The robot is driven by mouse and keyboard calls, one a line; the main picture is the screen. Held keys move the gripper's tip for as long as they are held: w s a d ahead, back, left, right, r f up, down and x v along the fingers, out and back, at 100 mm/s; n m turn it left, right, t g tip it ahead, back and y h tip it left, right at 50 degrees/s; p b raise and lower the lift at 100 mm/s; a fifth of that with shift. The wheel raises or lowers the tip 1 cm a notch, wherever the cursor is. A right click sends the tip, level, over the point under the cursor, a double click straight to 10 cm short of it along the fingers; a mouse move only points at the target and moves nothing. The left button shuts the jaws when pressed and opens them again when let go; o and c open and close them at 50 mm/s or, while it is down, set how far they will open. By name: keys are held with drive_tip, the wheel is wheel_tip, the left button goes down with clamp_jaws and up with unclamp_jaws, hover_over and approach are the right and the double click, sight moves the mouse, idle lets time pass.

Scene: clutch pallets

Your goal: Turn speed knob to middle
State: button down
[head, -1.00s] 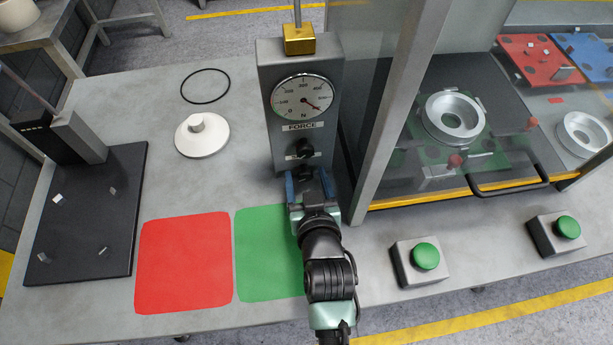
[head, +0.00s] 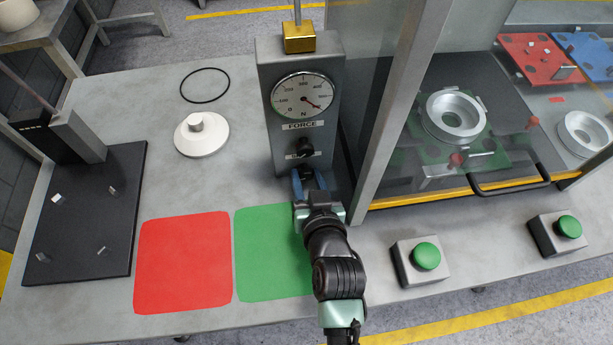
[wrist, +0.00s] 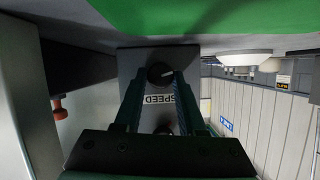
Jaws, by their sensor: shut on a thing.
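The speed knob (wrist: 160,73) is a small black round dial with a white pointer line on the grey tester column (head: 264,110). The wrist view is upside down, with the "SPEED" label (wrist: 160,99) lying between this knob and another black knob. My gripper (head: 308,180) is at the foot of the column, level with the lower knob. Its two blue fingers stand on either side of the speed knob in the wrist view (wrist: 158,78), shut on it. The pointer line slants to the right in that view. In the head view the fingers mostly hide this knob.
The upper black knob (head: 305,148) and the force dial (head: 303,96) sit above my gripper. A metal guard post (head: 397,110) stands close on the right. Red (head: 183,262) and green (head: 262,255) squares lie in front. Two green buttons (head: 426,256) (head: 568,227) are farther right.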

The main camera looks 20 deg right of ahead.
drive_tip(key=shift+d+f+m+y+b, duration=0.1)
drive_tip(key=shift+f+m+y+b, duration=0.1)
drive_tip(key=shift+m+y+b, duration=0.45)
drive_tip(key=shift+s+r+m, duration=0.1)
drive_tip(key=shift+m, duration=0.25)
drive_tip(key=c, duration=0.5)
unclamp_jaws()
drive_tip(key=shift+r, duration=0.1)
drive_tip(key=v, duration=0.4)
drive_tip(key=b+v, duration=0.1)
drive_tip(key=v, duration=0.6)
drive_tip(key=shift+s+f, duration=0.25)
drive_tip(key=shift+s, duration=0.25)
drive_tip(key=shift+s+r, duration=0.3)
drive_tip(key=shift+s, duration=0.2)
